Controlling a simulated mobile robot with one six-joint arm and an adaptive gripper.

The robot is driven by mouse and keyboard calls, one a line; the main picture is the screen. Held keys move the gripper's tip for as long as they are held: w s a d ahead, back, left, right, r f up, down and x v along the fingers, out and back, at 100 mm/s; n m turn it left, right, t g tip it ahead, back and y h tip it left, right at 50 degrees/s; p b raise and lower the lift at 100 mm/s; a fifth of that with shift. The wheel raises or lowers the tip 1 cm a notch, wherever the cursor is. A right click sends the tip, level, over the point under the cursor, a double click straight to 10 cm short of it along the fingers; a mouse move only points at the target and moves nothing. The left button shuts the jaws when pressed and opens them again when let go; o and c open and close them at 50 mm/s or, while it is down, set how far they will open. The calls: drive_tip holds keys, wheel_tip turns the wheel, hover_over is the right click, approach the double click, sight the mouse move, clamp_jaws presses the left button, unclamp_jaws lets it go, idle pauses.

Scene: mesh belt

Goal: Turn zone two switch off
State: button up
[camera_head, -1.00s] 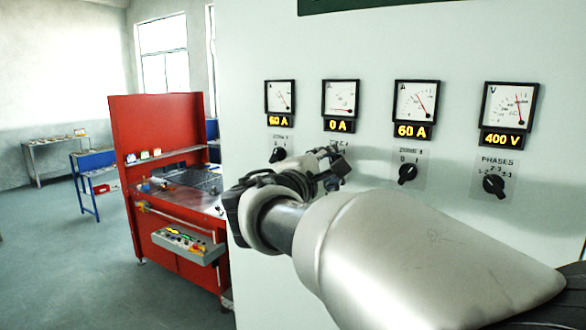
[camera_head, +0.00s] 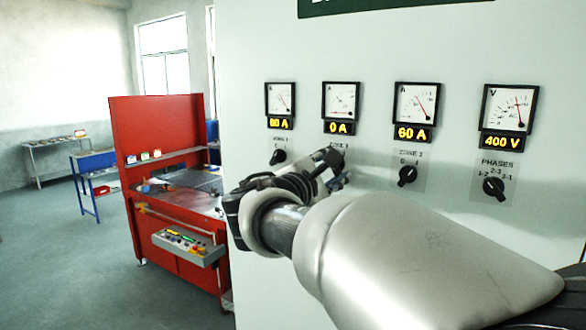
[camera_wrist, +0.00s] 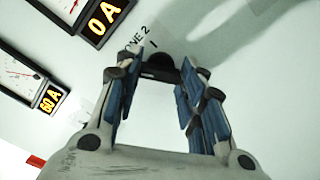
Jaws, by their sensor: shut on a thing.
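The zone two switch shows in the wrist view as a dark knob (camera_wrist: 160,64) under a label ending "NE 2" with an "I" mark. My gripper (camera_wrist: 163,72) has its blue-padded fingers on both sides of the knob and is shut on it. In the head view my gripper (camera_head: 332,166) reaches the panel below the second meter (camera_head: 341,99), whose display reads 0 A. There the gripper hides the knob and part of its label. Which mark the knob points to cannot be told.
The zone one switch (camera_head: 278,157) is just left of my gripper, under a 60 A meter. The zone three switch (camera_head: 407,176) and the phases switch (camera_head: 493,187) are to the right. A red workbench (camera_head: 158,130) stands left of the panel.

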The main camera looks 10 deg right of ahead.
drive_tip(key=o, duration=1)
drive_tip(key=shift+o, duration=0.2)
drive_tip(key=v, duration=1.2)
